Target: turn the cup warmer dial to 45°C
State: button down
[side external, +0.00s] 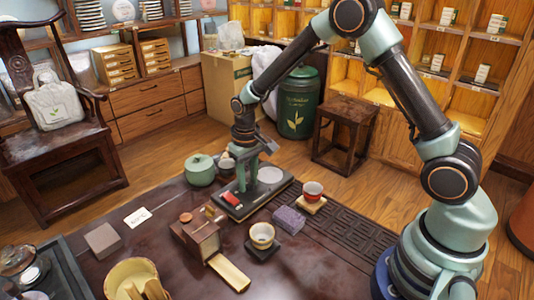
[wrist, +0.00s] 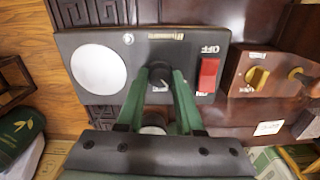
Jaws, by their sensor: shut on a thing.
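The cup warmer (side external: 254,207) is a dark slab on the table with a round pale plate (side external: 271,175) and a red switch (side external: 231,199). In the wrist view the warmer (wrist: 120,48) shows its white plate (wrist: 98,69) at left and the red switch (wrist: 208,74) at right, beside an upside-down OFF label. The dark dial (wrist: 160,80) lies between them. My gripper (wrist: 161,76) reaches down over the panel, its green fingers shut on the dial's two sides. The dial's scale marks and setting are too small to read.
A green lidded pot (side external: 200,170) and a small cup stand behind the warmer. A red cup (side external: 313,189), a purple block (side external: 289,219) and a yellowish cup (side external: 262,234) stand close in front and right. A wooden box (side external: 196,236) stands at front left.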

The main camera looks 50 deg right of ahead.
aim_at(248, 183)
jog(key=shift+n, duration=1.6)
jog(key=c, duration=0.5)
grip_release()
jog(key=shift+c, duration=0.2)
jog(key=shift+r, duration=0.1)
notch_tip(248, 183, up, 12)
